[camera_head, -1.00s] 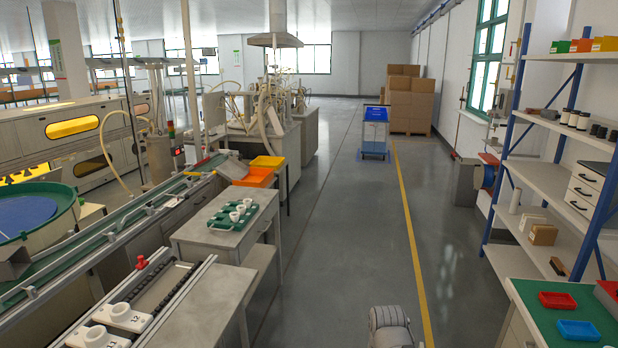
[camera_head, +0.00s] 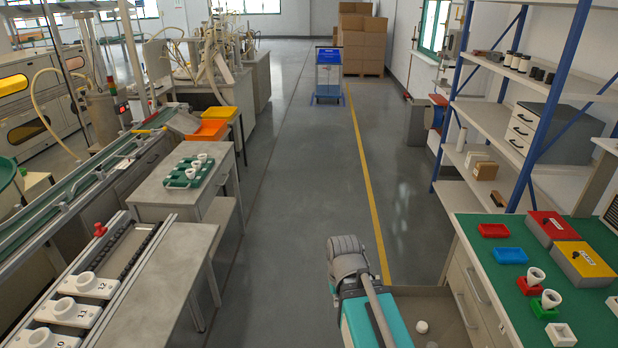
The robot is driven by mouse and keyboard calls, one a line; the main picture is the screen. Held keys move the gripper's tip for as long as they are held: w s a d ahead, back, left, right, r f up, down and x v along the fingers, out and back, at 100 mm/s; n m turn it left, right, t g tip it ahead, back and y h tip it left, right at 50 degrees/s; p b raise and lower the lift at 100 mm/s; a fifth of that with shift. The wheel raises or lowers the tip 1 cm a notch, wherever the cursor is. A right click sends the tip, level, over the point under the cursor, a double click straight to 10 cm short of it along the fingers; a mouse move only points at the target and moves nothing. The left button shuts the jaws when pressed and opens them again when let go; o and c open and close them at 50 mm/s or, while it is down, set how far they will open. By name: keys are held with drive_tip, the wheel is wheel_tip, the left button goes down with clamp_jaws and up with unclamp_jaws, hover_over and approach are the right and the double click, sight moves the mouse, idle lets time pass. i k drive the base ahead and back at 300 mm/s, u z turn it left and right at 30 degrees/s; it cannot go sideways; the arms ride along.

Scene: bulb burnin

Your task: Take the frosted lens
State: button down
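I cannot tell for sure which thing is the frosted lens. On the green-topped bench (camera_head: 470,232) at the right, a white cup-shaped piece (camera_head: 536,276) stands at a small red tray (camera_head: 529,289). A similar white piece (camera_head: 551,298) stands at a small green tray (camera_head: 543,309). A white square block (camera_head: 561,335) with a round opening is in front of them. More white cup-shaped pieces (camera_head: 190,173) stand in a green rack (camera_head: 183,182) on the grey cabinet at the left. My arm shows at the bottom centre. My gripper's fingers are not in view.
Another red tray (camera_head: 493,230), a blue tray (camera_head: 510,255), a red box (camera_head: 552,226) and a yellow box (camera_head: 584,262) are on the bench. A blue-framed shelf (camera_head: 497,110) stands behind it. The aisle floor (camera_head: 300,170) is clear up to a blue-topped cart (camera_head: 328,72).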

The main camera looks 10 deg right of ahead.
sight(422, 326)
drive_tip(key=z, duration=1.15)
